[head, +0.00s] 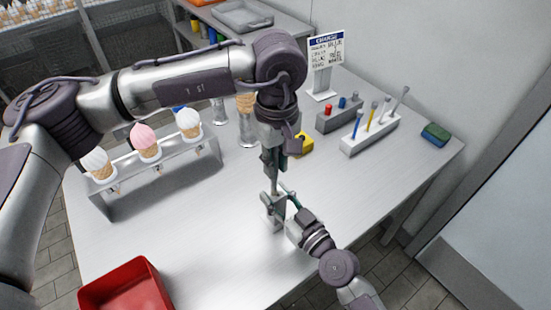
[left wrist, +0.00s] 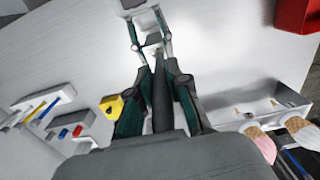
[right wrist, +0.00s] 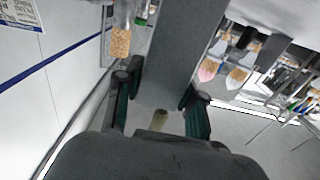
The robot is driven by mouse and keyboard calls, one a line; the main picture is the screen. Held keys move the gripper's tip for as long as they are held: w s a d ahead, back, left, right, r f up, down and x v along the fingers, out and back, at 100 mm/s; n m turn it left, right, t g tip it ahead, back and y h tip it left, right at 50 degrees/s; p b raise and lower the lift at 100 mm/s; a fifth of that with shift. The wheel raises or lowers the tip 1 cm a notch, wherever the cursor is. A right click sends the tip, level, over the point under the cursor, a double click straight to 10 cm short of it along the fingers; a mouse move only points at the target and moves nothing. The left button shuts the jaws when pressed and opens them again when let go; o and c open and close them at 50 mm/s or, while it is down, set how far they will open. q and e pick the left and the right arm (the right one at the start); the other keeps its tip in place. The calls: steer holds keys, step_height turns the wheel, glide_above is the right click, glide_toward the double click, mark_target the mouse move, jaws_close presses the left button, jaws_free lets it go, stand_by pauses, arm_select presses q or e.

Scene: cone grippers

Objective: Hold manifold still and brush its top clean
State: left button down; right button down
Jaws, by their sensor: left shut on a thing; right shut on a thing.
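The manifold (head: 275,213) is a small grey upright block near the middle of the table. My right gripper (head: 283,198) reaches in from the front right and is shut on it; the right wrist view shows the manifold (right wrist: 175,50) as a grey bar between the fingers. My left gripper (head: 271,162) points down above it and is shut on the brush. The brush's dark handle (left wrist: 160,100) shows between the left fingers in the left wrist view.
A cone stand (head: 130,190) with ice cream cones is at left. A yellow object (head: 305,143) lies just behind my left gripper. A white rack (head: 355,147) with upright tools, a grey block (head: 326,123) and a sponge (head: 435,133) are at right. A red tray (head: 135,268) is at front left.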

arm_select(q)
steer(key=shift+f, duration=0.6)
stand_by(0.6)
steer(key=shift+w+d, duration=0.1)
steer(key=shift+d, duration=0.1)
steer(key=shift+w+d+r, duration=0.1)
steer(key=shift+w+d, duration=0.45)
steer(key=shift+d, duration=0.2)
steer(key=shift+s+a, duration=0.15)
steer(key=shift+a, duration=0.05)
steer(key=shift+s+a, duration=0.55)
steer(key=shift+a, duration=0.2)
steer(key=shift+w+d, duration=0.1)
steer(key=shift+d, duration=0.05)
steer(key=shift+w+d, duration=0.6)
steer(key=shift+d, duration=0.2)
steer(key=shift+s+a, duration=0.1)
steer(key=shift+a, duration=0.05)
